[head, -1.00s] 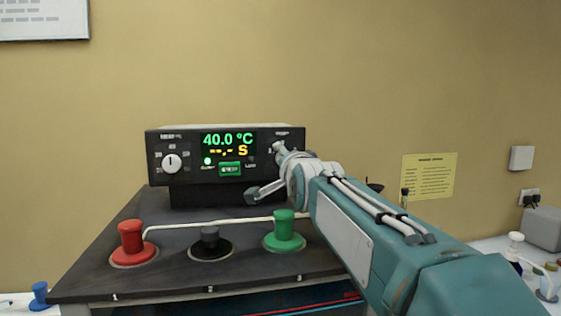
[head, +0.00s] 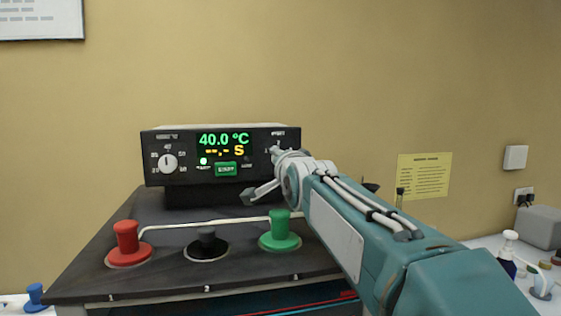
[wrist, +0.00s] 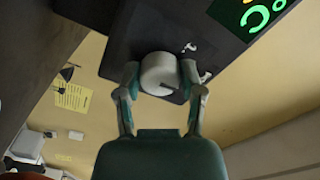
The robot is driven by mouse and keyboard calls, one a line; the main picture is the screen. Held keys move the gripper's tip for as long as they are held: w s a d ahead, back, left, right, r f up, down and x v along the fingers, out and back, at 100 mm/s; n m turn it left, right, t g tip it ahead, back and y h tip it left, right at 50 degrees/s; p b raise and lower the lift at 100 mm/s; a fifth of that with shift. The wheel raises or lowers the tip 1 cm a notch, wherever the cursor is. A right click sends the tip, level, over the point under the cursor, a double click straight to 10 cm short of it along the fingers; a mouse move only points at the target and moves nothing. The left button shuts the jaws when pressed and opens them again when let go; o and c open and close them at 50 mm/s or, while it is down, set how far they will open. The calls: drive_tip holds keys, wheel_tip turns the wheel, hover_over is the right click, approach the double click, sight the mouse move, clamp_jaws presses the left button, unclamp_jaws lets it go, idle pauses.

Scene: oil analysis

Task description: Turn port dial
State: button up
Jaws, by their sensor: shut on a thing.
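The control box (head: 220,187) is black and carries a lit display (head: 223,140) reading 40.0 °C in green and dashes with S in yellow. The port dial (wrist: 158,70) at the right end of its front is a round white knob with a dark pointer line. My gripper (wrist: 160,78) is shut on it, with one finger on each side. A second white dial (head: 168,162) sits on the left of the box front, and a green button (head: 225,169) below the display.
A black bench top in front of the box carries a red knob (head: 127,244), a black knob (head: 207,244) and a green knob (head: 280,232), with a pale tube behind them. My arm passes just right of the green knob. A yellow notice (head: 424,177) hangs on the wall.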

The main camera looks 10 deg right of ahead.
drive_tip(key=n, duration=0.5)
drive_tip(key=shift+n, duration=0.3)
drive_tip(key=n, duration=0.5)
drive_tip(key=shift+n, duration=0.4)
drive_tip(key=o, duration=1.1)
drive_tip(key=shift+w, duration=0.1)
drive_tip(key=shift+o, duration=0.2)
wheel_tip(320, 180, up, 10)
drive_tip(key=shift+a+f, duration=0.1)
